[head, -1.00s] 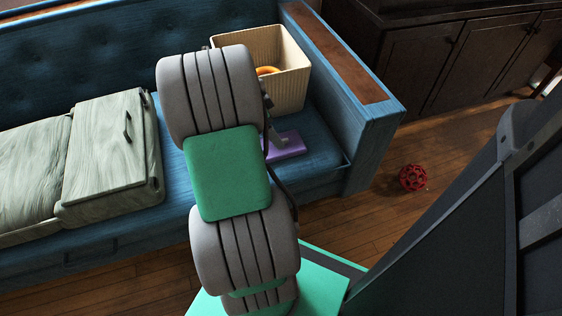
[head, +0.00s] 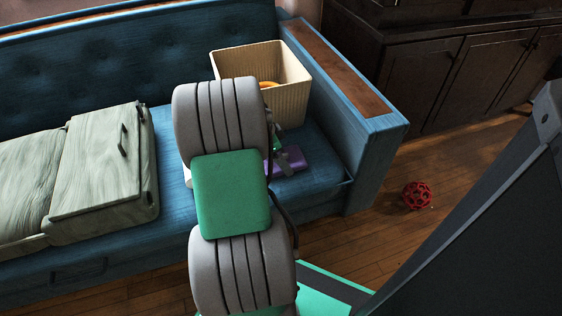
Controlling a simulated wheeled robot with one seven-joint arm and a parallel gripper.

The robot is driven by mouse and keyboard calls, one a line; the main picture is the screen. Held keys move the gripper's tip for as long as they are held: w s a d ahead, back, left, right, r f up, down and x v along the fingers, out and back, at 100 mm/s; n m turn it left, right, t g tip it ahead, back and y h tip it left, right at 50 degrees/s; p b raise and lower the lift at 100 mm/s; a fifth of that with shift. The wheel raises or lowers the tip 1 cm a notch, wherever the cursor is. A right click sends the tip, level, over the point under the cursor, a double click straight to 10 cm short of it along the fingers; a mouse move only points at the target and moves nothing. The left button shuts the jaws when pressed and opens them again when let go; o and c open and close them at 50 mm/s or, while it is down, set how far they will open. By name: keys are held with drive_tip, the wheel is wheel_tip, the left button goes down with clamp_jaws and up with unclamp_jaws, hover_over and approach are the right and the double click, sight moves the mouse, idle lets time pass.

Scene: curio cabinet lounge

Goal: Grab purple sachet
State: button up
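The purple sachet (head: 299,157) lies on the blue sofa seat, just in front of the cream bin. It is partly hidden behind my arm and gripper. My gripper (head: 284,163) shows only in part, as a grey finger in front of the sachet in the picture. The rest of it is hidden behind my arm's grey and green links. I cannot tell whether the finger touches the sachet, or whether the gripper is open or shut.
The ribbed cream bin (head: 290,90) holds an orange item (head: 268,85). The sofa's armrest (head: 345,75) stands to the right. A pale green wooden case (head: 100,165) lies on the seat at left. A red lattice ball (head: 417,195) is on the floor near dark cabinets (head: 470,75).

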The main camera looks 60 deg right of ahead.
drive_tip(key=c, duration=0.7)
